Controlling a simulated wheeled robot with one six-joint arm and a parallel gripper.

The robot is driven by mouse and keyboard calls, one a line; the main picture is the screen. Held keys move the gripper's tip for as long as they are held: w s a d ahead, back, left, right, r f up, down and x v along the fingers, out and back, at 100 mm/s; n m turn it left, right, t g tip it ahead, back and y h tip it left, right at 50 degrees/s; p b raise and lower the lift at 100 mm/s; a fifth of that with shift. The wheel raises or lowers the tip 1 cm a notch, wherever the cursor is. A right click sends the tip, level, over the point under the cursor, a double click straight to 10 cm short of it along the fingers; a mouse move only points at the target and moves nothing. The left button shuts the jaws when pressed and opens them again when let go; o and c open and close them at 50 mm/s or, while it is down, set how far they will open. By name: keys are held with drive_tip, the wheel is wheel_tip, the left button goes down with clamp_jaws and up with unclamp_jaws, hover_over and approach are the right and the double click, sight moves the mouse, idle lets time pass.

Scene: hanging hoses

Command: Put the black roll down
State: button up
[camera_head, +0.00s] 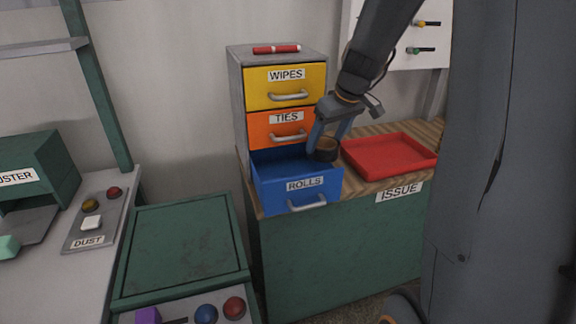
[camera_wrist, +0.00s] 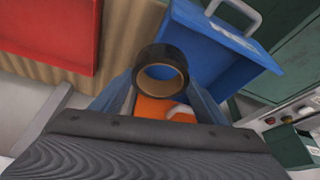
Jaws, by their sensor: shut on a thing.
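The black roll (camera_head: 327,149), a ring with a brown inner core, is held in my gripper (camera_head: 328,138). In the wrist view the black roll (camera_wrist: 161,79) sits between the two blue-grey fingers, its opening facing the camera. My gripper is above the right side of the open blue ROLLS drawer (camera_head: 298,184), close to the wooden counter top. The red tray (camera_head: 389,154) lies on the counter to the right of my gripper and shows no contents. In the wrist view the blue drawer (camera_wrist: 205,50) is to the right and the red tray (camera_wrist: 45,40) at upper left.
The yellow WIPES drawer (camera_head: 286,87) and orange TIES drawer (camera_head: 282,128) are shut above the blue one. A red marker-like item (camera_head: 276,49) lies on the cabinet top. A wooden counter strip (camera_head: 380,184) lies before the tray. A green-lidded box (camera_head: 182,245) stands at left.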

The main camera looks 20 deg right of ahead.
drive_tip(key=a+p, duration=0.4)
drive_tip(key=a, duration=0.8)
drive_tip(key=shift+d+f, duration=0.2)
drive_tip(key=shift+f, duration=1.6)
drive_tip(key=shift+d+f, duration=0.15)
drive_tip(key=shift+f, duration=1.6)
drive_tip(key=shift+f+b, duration=0.6)
drive_tip(key=shift+b, duration=0.4)
drive_tip(key=o, duration=1.1)
drive_tip(key=shift+r, duration=0.2)
